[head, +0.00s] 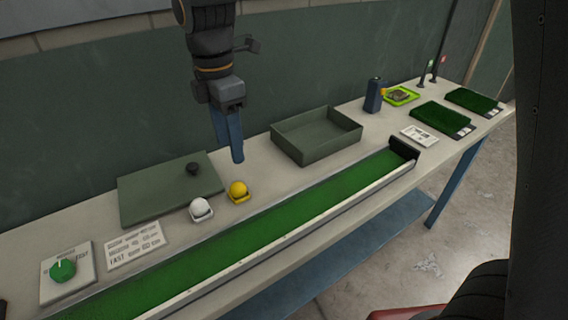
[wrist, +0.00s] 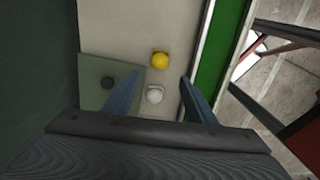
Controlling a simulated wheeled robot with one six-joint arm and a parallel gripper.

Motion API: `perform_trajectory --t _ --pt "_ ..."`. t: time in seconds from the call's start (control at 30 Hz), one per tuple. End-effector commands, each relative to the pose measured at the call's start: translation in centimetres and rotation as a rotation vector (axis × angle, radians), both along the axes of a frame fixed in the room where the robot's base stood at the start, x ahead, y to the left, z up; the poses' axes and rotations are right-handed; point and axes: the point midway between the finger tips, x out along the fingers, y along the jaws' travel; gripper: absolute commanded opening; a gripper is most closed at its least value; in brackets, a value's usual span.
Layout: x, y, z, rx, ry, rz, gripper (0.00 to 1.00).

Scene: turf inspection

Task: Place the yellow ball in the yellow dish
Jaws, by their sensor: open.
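The yellow ball (head: 238,188) sits on the bench, and a small yellow dish (head: 242,200) shows under it, with the ball appearing to rest in it. The yellow ball also shows in the wrist view (wrist: 160,59), where it hides most of the dish. My gripper (head: 232,155) hangs above the bench, behind and above the yellow ball, apart from it. In the wrist view its two fingers (wrist: 160,82) are spread wide with nothing between them in their grip.
A white ball (head: 200,207) in a white dish is left of the yellow ball. An open green box (head: 318,150) stands to the right. A long green turf strip (head: 270,232) runs along the front edge.

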Motion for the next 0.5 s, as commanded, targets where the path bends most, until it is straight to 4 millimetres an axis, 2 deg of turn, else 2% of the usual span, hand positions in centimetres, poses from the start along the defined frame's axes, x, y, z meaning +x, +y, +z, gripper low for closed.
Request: perform_trajectory --t 0.13,0.23,0.37,0.5 --pt "0.0 -0.4 -0.1 0.0 -0.001 -0.021 0.51" --pt "0.2 -2.6 -0.7 0.002 -0.004 -0.143 0.51" --pt "0.1 -8.4 -2.5 0.009 -0.015 -0.498 0.51" --pt "-1.4 -16.0 -4.9 0.021 -0.031 -1.005 0.51"
